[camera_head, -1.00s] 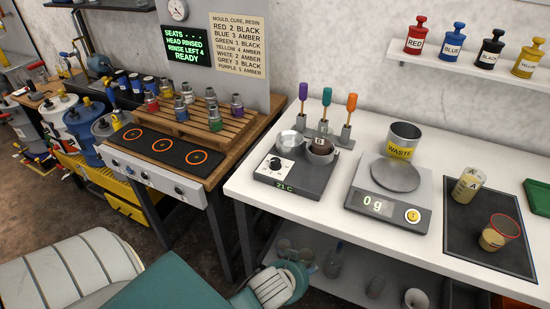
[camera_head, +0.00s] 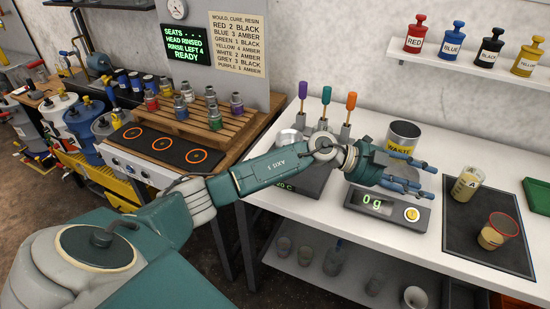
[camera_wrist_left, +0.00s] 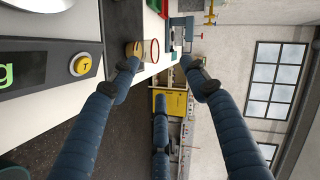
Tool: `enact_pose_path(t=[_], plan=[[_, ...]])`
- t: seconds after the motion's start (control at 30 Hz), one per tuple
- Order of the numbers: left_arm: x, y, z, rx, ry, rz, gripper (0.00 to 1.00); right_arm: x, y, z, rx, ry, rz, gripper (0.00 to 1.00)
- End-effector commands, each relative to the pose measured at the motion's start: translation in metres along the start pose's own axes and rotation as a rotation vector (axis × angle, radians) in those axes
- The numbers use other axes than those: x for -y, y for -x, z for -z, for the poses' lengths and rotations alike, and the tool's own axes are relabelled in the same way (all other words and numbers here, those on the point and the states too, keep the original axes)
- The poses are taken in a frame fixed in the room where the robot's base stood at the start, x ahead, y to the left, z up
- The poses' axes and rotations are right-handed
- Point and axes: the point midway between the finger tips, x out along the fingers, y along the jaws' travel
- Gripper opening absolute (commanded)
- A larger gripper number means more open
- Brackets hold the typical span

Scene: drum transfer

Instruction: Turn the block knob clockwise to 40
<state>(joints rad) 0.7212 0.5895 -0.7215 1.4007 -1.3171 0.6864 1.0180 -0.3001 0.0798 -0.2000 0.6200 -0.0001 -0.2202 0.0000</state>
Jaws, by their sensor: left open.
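The heating block (camera_head: 314,186) stands on the white bench, mostly hidden behind my left arm. Its knob is hidden in the head view. The edge of its green readout (camera_head: 285,187) shows below the arm and seems to read 20 C. My left gripper (camera_head: 427,179) is open and empty, its blue fingers pointing right above the scale, past the block on its right. In the left wrist view the spread fingers (camera_wrist_left: 162,68) have nothing between them, and the block and knob are not in view. My right gripper is not in view.
The scale (camera_head: 372,204) reads 0 g below my left gripper. The WASTE cup (camera_head: 405,134) is close behind it. Three coloured-handled tools (camera_head: 326,96) stand behind the block.

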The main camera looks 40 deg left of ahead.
Motion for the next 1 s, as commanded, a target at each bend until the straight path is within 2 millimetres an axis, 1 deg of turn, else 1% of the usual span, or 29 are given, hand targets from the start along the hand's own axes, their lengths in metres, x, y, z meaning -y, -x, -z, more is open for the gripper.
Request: enact_pose_path(t=[0.03,0.07,0.1,0.17,0.2,0.27,0.3,0.37,0.4,0.5,0.6,0.67,0.83,1.0], plan=[[-0.005,0.018,-0.030,0.055,-0.031,-0.130,0.46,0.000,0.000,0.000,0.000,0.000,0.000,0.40],[-0.013,0.031,-0.047,0.090,-0.035,-0.212,0.46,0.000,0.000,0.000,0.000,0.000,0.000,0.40],[-0.021,0.053,-0.071,0.148,-0.032,-0.318,0.46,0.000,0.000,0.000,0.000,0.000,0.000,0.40],[-0.029,0.096,-0.107,0.253,-0.006,-0.471,0.46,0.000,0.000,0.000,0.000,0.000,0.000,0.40],[-0.032,0.130,-0.129,0.332,0.025,-0.564,0.46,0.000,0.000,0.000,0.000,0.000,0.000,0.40],[-0.033,0.185,-0.157,0.456,0.087,-0.686,0.46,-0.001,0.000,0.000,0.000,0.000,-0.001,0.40],[-0.032,0.220,-0.169,0.532,0.134,-0.751,0.46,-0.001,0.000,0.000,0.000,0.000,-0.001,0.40],[-0.030,0.267,-0.181,0.635,0.205,-0.827,0.46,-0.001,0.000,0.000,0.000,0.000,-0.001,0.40],[-0.029,0.294,-0.185,0.693,0.249,-0.866,0.46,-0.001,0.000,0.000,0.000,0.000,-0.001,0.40],[-0.025,0.343,-0.189,0.796,0.336,-0.928,0.46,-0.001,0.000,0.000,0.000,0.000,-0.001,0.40],[-0.025,0.365,-0.188,0.845,0.382,-0.957,0.46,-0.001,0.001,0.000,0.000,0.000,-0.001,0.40],[-0.027,0.370,-0.189,0.855,0.392,-0.965,0.46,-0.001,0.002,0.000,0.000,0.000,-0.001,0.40],[-0.046,0.363,-0.198,0.853,0.394,-0.969,0.46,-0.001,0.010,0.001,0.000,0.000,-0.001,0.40],[-0.074,0.353,-0.212,0.852,0.395,-0.969,0.46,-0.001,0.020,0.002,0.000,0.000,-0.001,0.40]])
